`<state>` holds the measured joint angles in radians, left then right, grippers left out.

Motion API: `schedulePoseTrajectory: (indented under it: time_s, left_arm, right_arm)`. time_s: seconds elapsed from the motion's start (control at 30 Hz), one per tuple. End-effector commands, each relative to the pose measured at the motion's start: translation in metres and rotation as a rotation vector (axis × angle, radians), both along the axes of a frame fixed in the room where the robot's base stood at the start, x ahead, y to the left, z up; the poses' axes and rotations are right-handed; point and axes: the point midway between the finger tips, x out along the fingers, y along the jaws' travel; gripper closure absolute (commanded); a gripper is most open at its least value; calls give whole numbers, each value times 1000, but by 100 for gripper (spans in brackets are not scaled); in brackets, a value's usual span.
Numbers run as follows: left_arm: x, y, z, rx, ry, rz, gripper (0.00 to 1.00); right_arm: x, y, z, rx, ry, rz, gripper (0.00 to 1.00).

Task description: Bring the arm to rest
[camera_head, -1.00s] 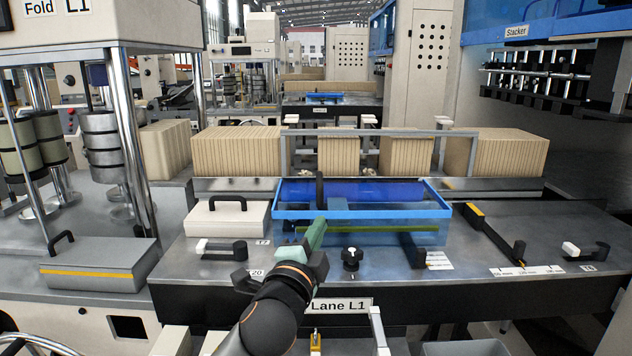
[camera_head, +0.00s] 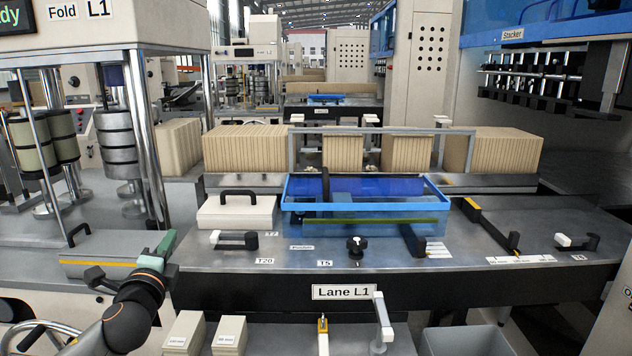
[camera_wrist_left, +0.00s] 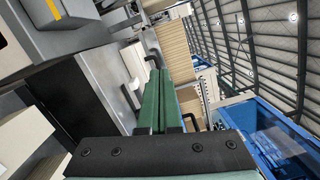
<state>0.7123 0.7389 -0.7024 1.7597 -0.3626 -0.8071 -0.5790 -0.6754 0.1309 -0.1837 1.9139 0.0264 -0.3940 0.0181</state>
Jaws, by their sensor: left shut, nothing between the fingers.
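My left gripper (camera_head: 165,242) is at the lower left of the head view, in front of the grey box with a yellow stripe and the left end of the lane table. Its green fingers also show in the left wrist view (camera_wrist_left: 160,92), pressed together with nothing between them. The black and orange wrist of my left arm (camera_head: 135,305) is below the table's top edge. The blue-framed clear cover (camera_head: 365,222) on the Lane L1 table is to the right of the gripper and apart from it. My right gripper is not in view.
A cream lidded box (camera_head: 237,212) with a black handle stands on the table (camera_head: 300,270). A grey striped box (camera_head: 105,262) is close to my left gripper. Black levers and a knob (camera_head: 356,246) stick up from the table. Two small cream blocks (camera_head: 228,336) and a grey bin (camera_head: 465,341) sit below its front edge.

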Motion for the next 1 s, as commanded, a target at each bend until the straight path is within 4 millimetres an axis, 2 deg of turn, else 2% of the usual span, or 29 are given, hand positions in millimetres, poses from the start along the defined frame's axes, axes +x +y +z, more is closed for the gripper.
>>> schedulePoseTrajectory:
  time_s: [0.03, 0.23, 0.3, 0.47, 0.57, 0.67, 0.8, 0.87, 1.0]
  left_arm:
    - [-3, 25, 3, 43, 0, 37, 100]
    - [-16, 103, 19, 176, -1, 151, 100]
    - [-21, 93, -18, 115, 54, 115, 100]
    - [-38, 89, -80, 0, 153, 74, 100]
    - [-55, 87, -124, -84, 228, 53, 100]
    - [-81, 84, -173, -188, 314, 37, 100]
    - [-127, 81, -239, -348, 438, 33, 100]
    - [-148, 79, -263, -415, 490, 38, 100]
    - [-203, 77, -314, -572, 603, 65, 100]
  right_arm:
    - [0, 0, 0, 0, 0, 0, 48]
    - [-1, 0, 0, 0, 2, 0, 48]
    - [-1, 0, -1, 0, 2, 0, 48]
    - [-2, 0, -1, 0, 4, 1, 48]
    - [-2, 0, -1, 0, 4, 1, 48]
    - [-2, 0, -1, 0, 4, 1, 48]
    - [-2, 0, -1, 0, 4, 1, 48]
    - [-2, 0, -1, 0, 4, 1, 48]
    - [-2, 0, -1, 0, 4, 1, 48]
